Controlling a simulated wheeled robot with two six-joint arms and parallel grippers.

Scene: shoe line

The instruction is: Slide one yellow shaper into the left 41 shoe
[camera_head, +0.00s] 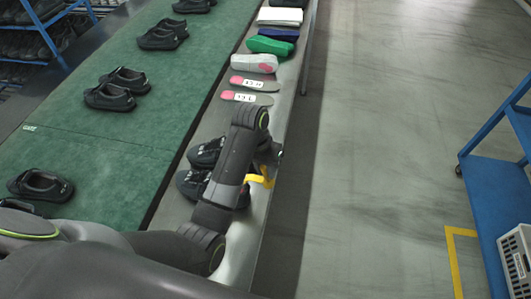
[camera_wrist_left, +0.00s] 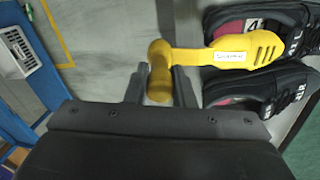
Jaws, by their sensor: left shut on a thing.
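My left gripper (camera_wrist_left: 160,85) is shut on the handle knob of a yellow shaper (camera_wrist_left: 235,53); part of the shaper also shows in the head view (camera_head: 262,181). The left 41 shoe (camera_wrist_left: 295,28), black with an L mark, is at the upper right of the wrist view. The shaper's slotted toe end overlaps its opening in that view, seen whole and not inside it. The right shoe (camera_wrist_left: 275,92), marked R, lies beside it. In the head view my arm partly hides the pair (camera_head: 205,152). My right gripper is out of view.
A green belt (camera_head: 150,110) with several black shoes runs along the left. On the steel ledge (camera_head: 208,118) beyond the pair lie insoles (camera_head: 246,98) and folded cloth items (camera_head: 270,46). A blue rack (camera_head: 500,215) with a white crate stands right across open floor.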

